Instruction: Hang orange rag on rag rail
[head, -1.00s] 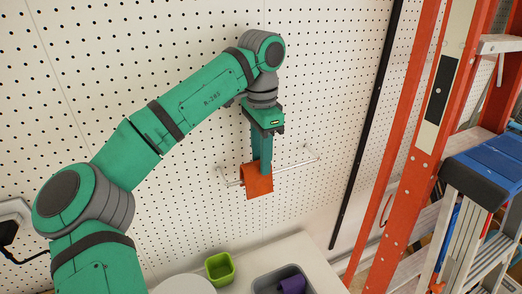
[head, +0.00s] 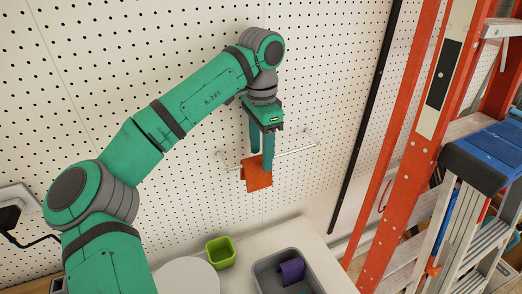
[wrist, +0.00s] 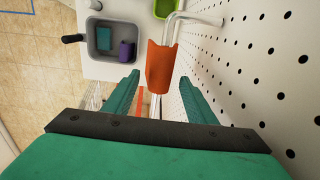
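The orange rag (head: 257,173) is folded over the white rag rail (head: 292,154) on the pegboard, toward the rail's left part. In the wrist view the rag (wrist: 161,66) lies over the rail (wrist: 178,20), which shows beyond it. My gripper (head: 262,168) points down at the rag from above. In the wrist view my gripper (wrist: 160,80) is open, with its two fingers apart and the rag between and just beyond the tips. I see no finger pressing on the rag.
Below is a white counter (head: 230,278) with a green bin (head: 221,253) and a grey tub (head: 267,272). The tub holds a purple cloth (head: 291,270) and a teal one (wrist: 104,39). An orange ladder (head: 420,130) and a blue-topped stepladder (head: 490,150) stand right. The pegboard is close beside my gripper.

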